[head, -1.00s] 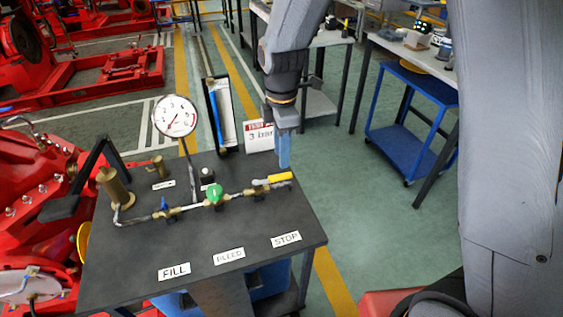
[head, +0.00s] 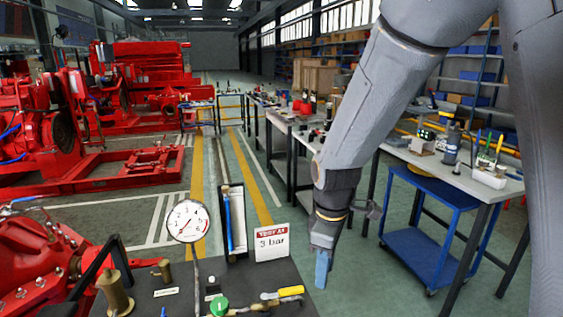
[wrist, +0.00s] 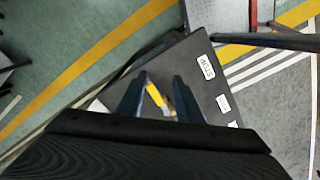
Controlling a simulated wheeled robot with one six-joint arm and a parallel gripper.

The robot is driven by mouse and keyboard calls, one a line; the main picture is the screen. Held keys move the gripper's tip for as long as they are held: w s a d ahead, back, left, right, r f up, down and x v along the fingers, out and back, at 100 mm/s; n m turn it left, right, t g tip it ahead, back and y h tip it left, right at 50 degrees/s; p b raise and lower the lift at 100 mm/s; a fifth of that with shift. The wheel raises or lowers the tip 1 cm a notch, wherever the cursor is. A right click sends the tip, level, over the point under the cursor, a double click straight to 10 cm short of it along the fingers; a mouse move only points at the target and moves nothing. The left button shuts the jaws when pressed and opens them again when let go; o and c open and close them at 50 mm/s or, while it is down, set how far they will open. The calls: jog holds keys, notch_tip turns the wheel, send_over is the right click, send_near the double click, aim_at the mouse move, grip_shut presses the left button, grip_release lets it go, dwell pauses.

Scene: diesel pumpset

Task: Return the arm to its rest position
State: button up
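My arm slopes down from the upper right.
A pressure gauge (head: 188,221) and a framed blue tube (head: 231,222) stand on the bench. A green valve knob (head: 219,306) is near the bottom edge. A blue cart (head: 421,255) and a worktable (head: 462,177) stand right. Red pumpsets fill the left. Green floor lies open between.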

jog(key=s+d+m, duration=0.9)
jog(key=s+m, duration=0.1)
jog(key=m, duration=0.3)
jog(key=shift+r+t, duration=0.25)
jog(key=shift+t, duration=0.05)
jog(key=shift+d, duration=0.1)
